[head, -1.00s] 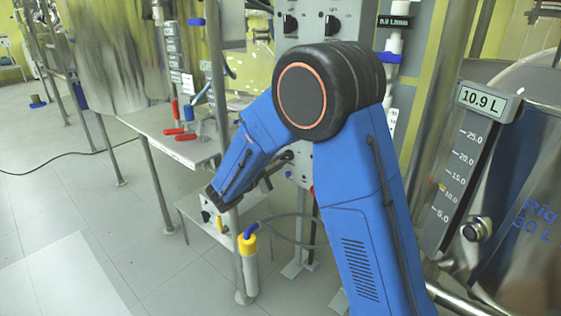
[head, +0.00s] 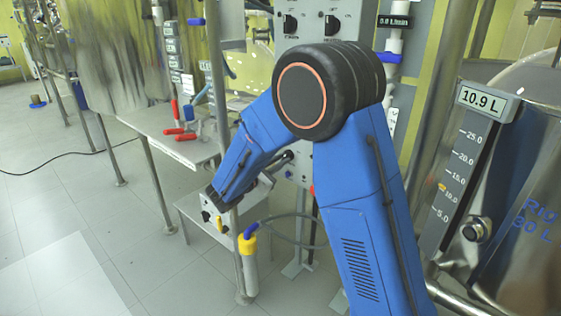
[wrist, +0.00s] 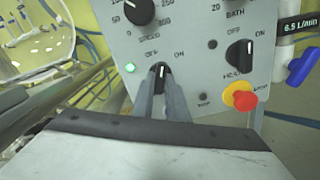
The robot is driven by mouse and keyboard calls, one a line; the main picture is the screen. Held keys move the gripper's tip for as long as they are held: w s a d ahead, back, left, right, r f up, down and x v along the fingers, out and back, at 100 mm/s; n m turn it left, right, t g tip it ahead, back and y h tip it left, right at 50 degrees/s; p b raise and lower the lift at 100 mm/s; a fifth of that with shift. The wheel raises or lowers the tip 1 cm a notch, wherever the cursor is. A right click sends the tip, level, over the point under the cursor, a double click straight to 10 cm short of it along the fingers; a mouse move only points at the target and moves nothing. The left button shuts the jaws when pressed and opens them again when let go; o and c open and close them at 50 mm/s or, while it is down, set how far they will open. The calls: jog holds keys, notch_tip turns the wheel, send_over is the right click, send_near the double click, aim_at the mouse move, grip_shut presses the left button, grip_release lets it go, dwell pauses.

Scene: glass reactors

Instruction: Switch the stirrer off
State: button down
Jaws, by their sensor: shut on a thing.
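The stirrer switch (wrist: 162,72) is a small dark knob with a pale pointer line on the grey control panel (wrist: 203,70) in the wrist view. OFF and ON are printed above it, below the speed dial (wrist: 140,8). The pointer stands roughly upward; I cannot tell exactly which mark it meets. A green lamp (wrist: 130,67) to its left is lit. My gripper (wrist: 162,88) is shut on the knob, one finger on each side, hiding its lower part. In the head view my blue arm hides the gripped knob.
The heater knob (wrist: 240,54) and a red stop button (wrist: 243,97) on yellow sit to the right of the switch. A blue-handled valve (wrist: 302,66) is at the far right. In the head view a steel table (head: 185,145) stands left of my arm, and a reactor's level gauge (head: 465,155) right.

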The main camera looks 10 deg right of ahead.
jog(key=n, duration=0.4)
jog(key=shift+n, duration=0.3)
dwell(0.3)
jog(key=shift+s, duration=0.1)
jog(key=c, duration=1.7)
grip_release()
jog(key=shift+c, duration=0.2)
jog(key=shift+a, duration=0.15)
jog(key=v, duration=1.7)
jog(key=shift+s+a, duration=0.1)
